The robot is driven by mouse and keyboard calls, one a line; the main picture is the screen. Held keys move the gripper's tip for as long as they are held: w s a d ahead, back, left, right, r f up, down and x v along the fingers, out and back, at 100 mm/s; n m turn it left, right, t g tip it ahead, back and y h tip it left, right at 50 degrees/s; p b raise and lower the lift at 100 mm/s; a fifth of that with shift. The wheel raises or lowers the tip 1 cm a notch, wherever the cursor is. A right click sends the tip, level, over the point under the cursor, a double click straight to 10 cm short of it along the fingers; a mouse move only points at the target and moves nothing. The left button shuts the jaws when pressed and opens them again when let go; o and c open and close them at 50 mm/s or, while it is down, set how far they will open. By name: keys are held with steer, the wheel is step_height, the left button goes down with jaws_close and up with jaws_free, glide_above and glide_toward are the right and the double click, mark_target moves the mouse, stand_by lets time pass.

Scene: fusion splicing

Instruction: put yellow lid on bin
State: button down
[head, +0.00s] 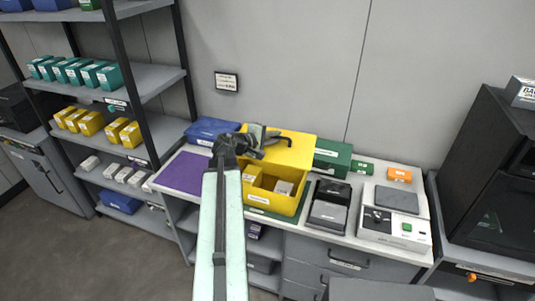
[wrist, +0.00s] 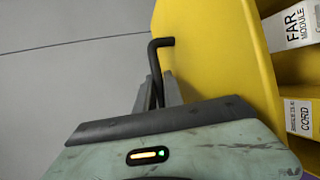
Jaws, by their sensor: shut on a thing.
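My gripper (head: 260,140) is shut on the black handle (wrist: 161,44) of the yellow lid (head: 296,148). In the wrist view the fingers close around the lower part of this bent handle, beside the yellow lid (wrist: 205,50). The yellow bin (head: 278,201) stands on the bench, with its front part open and divided inside. The lid is over the back of the bin; whether it touches the rim I cannot tell. A white box marked FAR MODULE (wrist: 293,32) and one marked CORD (wrist: 300,117) show in the bin. My arm hides part of the bin's left side.
A purple mat (head: 183,173) and a blue bin (head: 212,128) are to the left. A dark green box (head: 333,155) is behind right. A black and grey device (head: 328,207) stands close to the bin's right, and a white machine (head: 392,222) farther right.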

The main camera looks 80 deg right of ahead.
mark_target(267, 147)
steer(key=shift+m+g+y, duration=0.4)
steer(key=shift+g, duration=0.2)
steer(key=f+b, duration=0.1)
steer(key=w+f+b, duration=0.1)
steer(key=f, duration=0.1)
steer(key=w+f+b, duration=0.1)
steer(key=f, duration=0.1)
steer(key=shift+w+d, duration=0.25)
steer(key=shift+d, duration=0.05)
steer(key=shift+w+a+f, duration=0.1)
steer(key=shift+a, duration=0.05)
steer(key=shift+g, duration=0.3)
step_height(267, 147, down, 7)
steer(key=b, duration=0.7)
steer(key=shift+a+f+b, duration=0.1)
steer(key=shift+f+b, duration=0.55)
steer(key=shift+b, duration=0.15)
steer(key=c, duration=1.4)
jaws_free()
steer(key=shift+o, duration=0.2)
steer(key=p+v, duration=0.2)
steer(key=v, duration=0.6)
steer(key=shift+r, duration=0.15)
